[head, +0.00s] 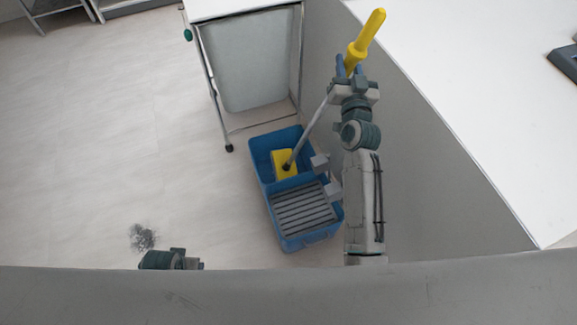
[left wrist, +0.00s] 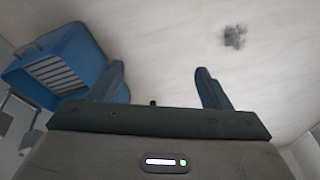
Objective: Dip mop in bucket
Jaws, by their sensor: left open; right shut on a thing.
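The mop has a yellow handle grip (head: 366,38), a thin grey shaft and a yellow head (head: 284,163). My right gripper (head: 349,68) is shut on the mop just below the yellow grip. The mop is tilted, and its head is inside the far compartment of the blue bucket (head: 283,237). I cannot tell whether the head touches the bottom. The near compartment holds a grey slatted wringer (head: 303,207). The bucket also shows in the left wrist view (left wrist: 84,42). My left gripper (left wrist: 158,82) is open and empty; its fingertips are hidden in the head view.
A wheeled cart (head: 252,62) with a grey bin stands behind the bucket. A white-topped counter (head: 480,110) is on the right, close to my right arm. A dark smudge (head: 142,237) lies on the floor at left, also in the left wrist view (left wrist: 234,37).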

